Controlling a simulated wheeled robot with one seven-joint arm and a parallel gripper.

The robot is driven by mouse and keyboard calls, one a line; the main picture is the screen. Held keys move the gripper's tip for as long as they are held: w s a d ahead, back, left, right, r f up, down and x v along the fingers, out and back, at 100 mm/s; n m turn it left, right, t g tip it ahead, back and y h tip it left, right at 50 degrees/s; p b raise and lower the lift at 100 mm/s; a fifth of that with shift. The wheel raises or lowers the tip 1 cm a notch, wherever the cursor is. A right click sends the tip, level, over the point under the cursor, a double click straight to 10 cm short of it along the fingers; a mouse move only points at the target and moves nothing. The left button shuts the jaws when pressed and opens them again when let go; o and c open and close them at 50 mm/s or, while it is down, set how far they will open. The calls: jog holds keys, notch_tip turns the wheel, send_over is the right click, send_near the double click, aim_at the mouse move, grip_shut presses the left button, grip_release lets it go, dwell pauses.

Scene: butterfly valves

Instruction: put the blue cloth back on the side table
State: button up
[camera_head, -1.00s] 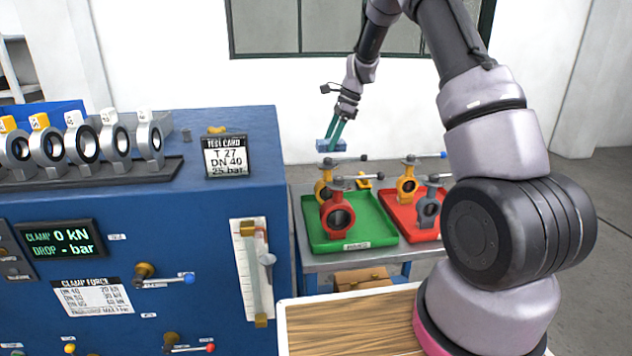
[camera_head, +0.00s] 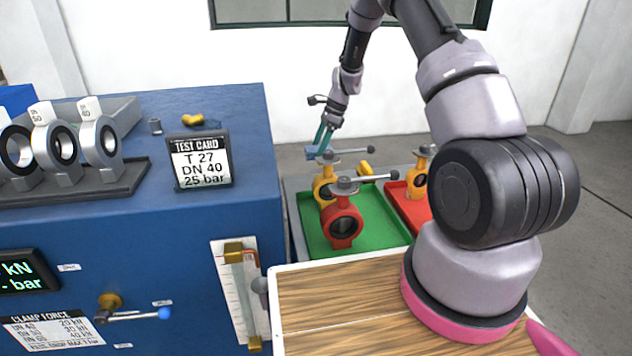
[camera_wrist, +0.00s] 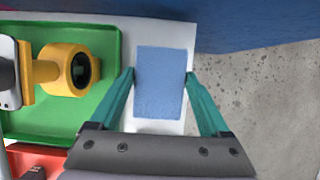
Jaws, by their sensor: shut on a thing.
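My gripper (camera_head: 321,143) has teal fingers and is shut on the blue cloth (camera_wrist: 161,82). The cloth is a small flat blue rectangle between the fingertips in the wrist view; it also shows at the fingertips in the head view (camera_head: 318,154). The side table (camera_wrist: 207,35) is a pale grey top carrying the trays. In the wrist view the cloth appears over the strip of bare top beside the green tray. I cannot tell whether it touches the top.
The green tray (camera_head: 372,232) holds a red valve (camera_head: 343,222) and a yellow valve (camera_head: 324,186). The blue test bench (camera_head: 248,130) stands close on the left. Grey floor lies beyond.

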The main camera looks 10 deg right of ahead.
notch_tip(320, 180, down, 11)
jog(key=shift+w+f, duration=0.1)
jog(key=shift+w, duration=0.05)
dwell(0.4)
